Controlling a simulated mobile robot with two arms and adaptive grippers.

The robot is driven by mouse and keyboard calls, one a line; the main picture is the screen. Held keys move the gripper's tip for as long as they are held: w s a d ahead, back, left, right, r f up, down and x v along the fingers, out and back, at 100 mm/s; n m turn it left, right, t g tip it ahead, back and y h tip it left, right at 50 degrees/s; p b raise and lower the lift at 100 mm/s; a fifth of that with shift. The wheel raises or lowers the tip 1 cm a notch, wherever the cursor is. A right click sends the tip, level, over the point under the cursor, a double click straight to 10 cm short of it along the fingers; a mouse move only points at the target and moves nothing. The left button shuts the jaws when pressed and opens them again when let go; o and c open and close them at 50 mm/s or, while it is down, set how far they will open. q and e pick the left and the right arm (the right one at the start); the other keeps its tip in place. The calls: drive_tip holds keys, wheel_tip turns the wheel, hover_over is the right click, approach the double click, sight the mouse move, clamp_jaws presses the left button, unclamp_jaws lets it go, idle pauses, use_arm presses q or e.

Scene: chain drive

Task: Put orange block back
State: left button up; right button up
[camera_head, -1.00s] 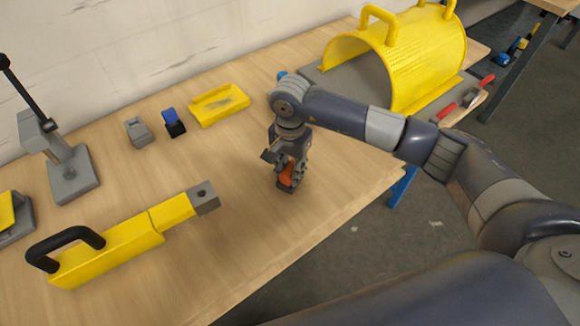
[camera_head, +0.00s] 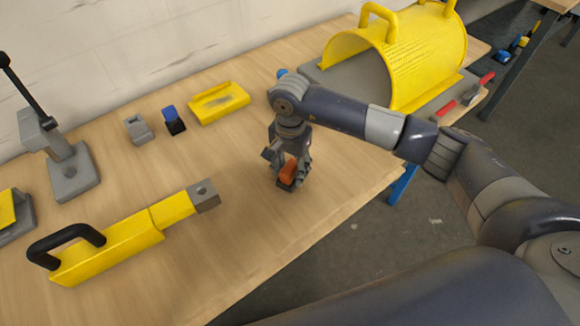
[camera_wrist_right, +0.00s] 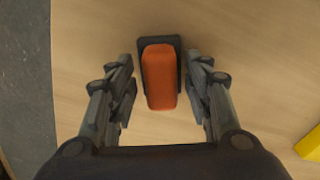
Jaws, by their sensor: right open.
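The orange block (camera_head: 288,172) stands on the wooden table near its front edge, on or in a small dark base (camera_wrist_right: 174,54). In the right wrist view the orange block (camera_wrist_right: 159,78) lies between the two fingers, with a gap on each side. My right gripper (camera_head: 287,175) points down over the block and is open around it. The gripper's fingers also show in the right wrist view (camera_wrist_right: 160,105). In the head view the fingers partly hide the block. My left gripper is not in view.
A blue block in a dark base (camera_head: 174,121), a grey block (camera_head: 138,130) and a yellow tray (camera_head: 219,102) stand toward the back. A yellow tool with a black handle (camera_head: 110,250) lies at left. A yellow perforated cover (camera_head: 425,60) stands at back right.

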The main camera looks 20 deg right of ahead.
sight(290, 167)
wheel_tip(290, 167, up, 12)
drive_tip(key=b, duration=0.2)
drive_tip(key=shift+f, duration=0.15)
idle(0.4)
